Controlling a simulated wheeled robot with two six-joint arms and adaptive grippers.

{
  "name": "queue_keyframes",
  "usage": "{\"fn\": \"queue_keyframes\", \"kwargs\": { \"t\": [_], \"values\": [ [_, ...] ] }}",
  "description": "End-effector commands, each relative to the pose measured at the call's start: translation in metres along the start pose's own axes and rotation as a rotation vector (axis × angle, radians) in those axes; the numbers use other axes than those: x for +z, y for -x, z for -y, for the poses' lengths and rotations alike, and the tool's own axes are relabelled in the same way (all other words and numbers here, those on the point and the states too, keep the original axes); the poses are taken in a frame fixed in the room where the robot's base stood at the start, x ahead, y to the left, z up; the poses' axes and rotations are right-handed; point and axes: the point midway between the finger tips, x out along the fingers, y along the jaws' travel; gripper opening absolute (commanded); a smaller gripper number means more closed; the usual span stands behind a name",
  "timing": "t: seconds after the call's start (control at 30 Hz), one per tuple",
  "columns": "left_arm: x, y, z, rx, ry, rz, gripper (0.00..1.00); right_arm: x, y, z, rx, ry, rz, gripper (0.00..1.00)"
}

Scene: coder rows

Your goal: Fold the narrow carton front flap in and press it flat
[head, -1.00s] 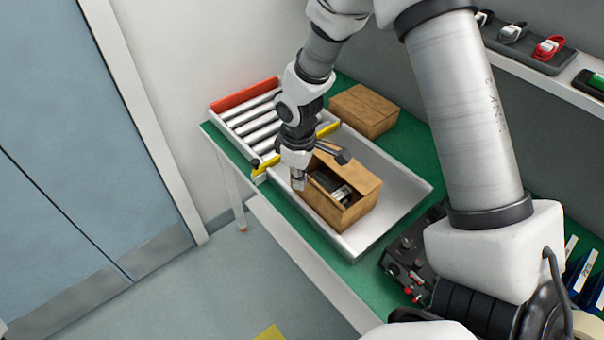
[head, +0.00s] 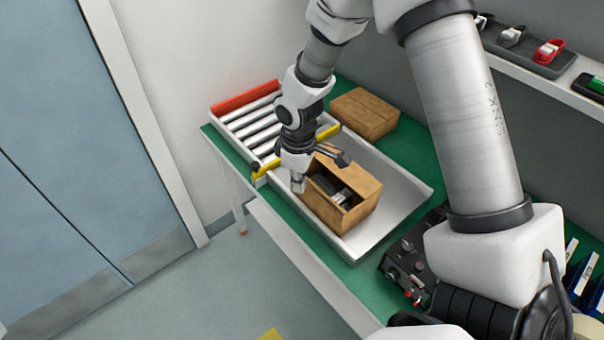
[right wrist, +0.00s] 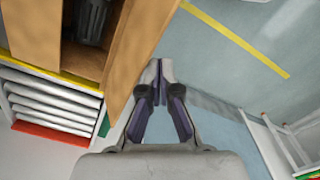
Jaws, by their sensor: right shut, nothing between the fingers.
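The brown carton (head: 363,212) stands in a pale tray (head: 405,190) with its top partly open. Dark grey contents (right wrist: 90,22) show inside it, in shadow. A brown panel (right wrist: 146,38) along the carton's near side stands up beside my fingers in the right wrist view; I cannot tell where flap ends and wall begins. My right gripper (head: 299,186) is shut and empty, pointing down at the carton's front left side. Its fingertips (right wrist: 160,68) are together close to the panel; contact is unclear. My left gripper is not in view.
A closed carton (head: 364,113) stands behind on the green table (head: 395,290). A roller section (head: 255,120) with a yellow bar (head: 268,168) adjoins the tray at left. A black control box (head: 405,265) is at right.

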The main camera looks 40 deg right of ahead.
Motion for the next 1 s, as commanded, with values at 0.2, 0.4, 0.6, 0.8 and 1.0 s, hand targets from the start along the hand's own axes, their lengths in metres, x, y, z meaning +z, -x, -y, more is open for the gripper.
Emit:
{"fn": "queue_keyframes", "kwargs": {
  "t": [0.2,0.4,0.6,0.8,1.0],
  "values": [
    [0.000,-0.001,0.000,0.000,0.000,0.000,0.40,0.001,0.000,-0.002,-0.001,0.000,-0.001,0.00],
    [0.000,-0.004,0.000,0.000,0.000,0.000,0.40,0.008,-0.001,-0.015,-0.002,-0.002,-0.002,0.00],
    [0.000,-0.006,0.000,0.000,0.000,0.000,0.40,0.017,0.000,-0.030,-0.002,-0.001,-0.001,0.00],
    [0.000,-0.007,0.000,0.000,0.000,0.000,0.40,0.025,0.000,-0.045,-0.001,-0.001,-0.001,0.00],
    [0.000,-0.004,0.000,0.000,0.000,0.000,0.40,0.034,0.001,-0.059,-0.002,-0.001,-0.001,0.00]
  ]
}}
